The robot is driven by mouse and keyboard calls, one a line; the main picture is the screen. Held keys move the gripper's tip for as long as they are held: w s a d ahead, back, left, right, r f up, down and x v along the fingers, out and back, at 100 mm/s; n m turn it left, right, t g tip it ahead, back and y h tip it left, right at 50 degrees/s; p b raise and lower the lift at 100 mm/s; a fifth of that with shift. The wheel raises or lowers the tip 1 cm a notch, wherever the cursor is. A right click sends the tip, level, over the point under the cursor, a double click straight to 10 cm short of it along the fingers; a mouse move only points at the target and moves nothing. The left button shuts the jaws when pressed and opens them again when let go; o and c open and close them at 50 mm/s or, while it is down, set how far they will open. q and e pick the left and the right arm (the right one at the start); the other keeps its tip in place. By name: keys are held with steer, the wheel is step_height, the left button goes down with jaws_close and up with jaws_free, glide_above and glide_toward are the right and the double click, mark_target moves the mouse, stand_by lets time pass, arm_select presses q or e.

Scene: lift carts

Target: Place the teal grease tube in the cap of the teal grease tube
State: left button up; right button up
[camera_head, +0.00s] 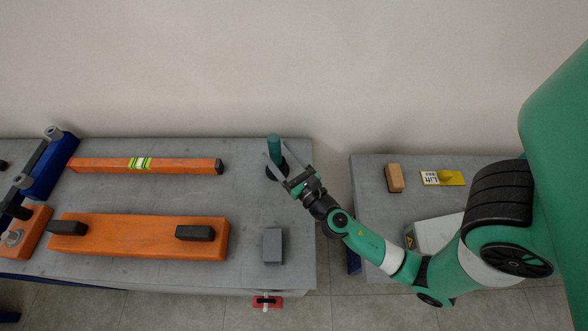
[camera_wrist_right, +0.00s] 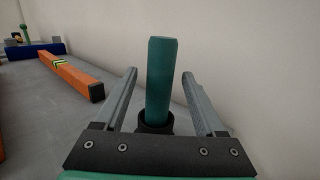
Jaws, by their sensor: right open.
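The teal grease tube (camera_head: 273,147) stands upright near the far right part of the left grey cart. Its lower end sits in a dark round cap (camera_head: 272,173), which rests on the cart top. In the right wrist view the tube (camera_wrist_right: 160,80) rises from the black cap (camera_wrist_right: 156,122). My right gripper (camera_head: 275,162) is open, with one finger on each side of the tube. In the right wrist view its fingers (camera_wrist_right: 158,88) stand apart from the tube with a gap on both sides. My left gripper is not in view.
An orange spirit level (camera_head: 110,165) and an orange block with black handles (camera_head: 135,246) lie on the left cart (camera_head: 110,195). A grey block (camera_head: 272,247) is near its front right. The right cart (camera_head: 370,175) holds a tan block (camera_head: 394,178) and a yellow-ended label piece (camera_head: 442,178). A gap separates the carts.

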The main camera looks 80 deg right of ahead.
steer(key=r+b+v, duration=0.1)
steer(key=v, duration=0.8)
steer(key=shift+s+f, duration=0.15)
steer(key=shift+f, duration=0.35)
steer(key=w+a+r+m+t+y, duration=0.1)
steer(key=w+a+r+m+t, duration=0.1)
steer(key=w+r+m, duration=0.85)
steer(key=w+a+r+m+t+y, duration=0.1)
steer(key=w+a+r+m+t, duration=0.15)
steer(key=w+r+m, duration=0.8)
steer(key=s+a+r+m+t+y, duration=0.2)
steer(key=a+r+y, duration=0.1)
steer(key=r, duration=0.6)
steer(key=s+a+r+m+t+y, duration=0.2)
steer(key=s+a+r+t+y, duration=0.1)
steer(key=r, duration=0.7)
steer(key=s+a+r+m+t+y, duration=0.2)
steer(key=a+r+y, duration=0.3)
steer(key=r, duration=0.5)
steer(key=shift+s+a+r+t+y, duration=0.2)
steer(key=shift+s+r+t+y, duration=0.1)
steer(key=shift+t+y, duration=0.2)
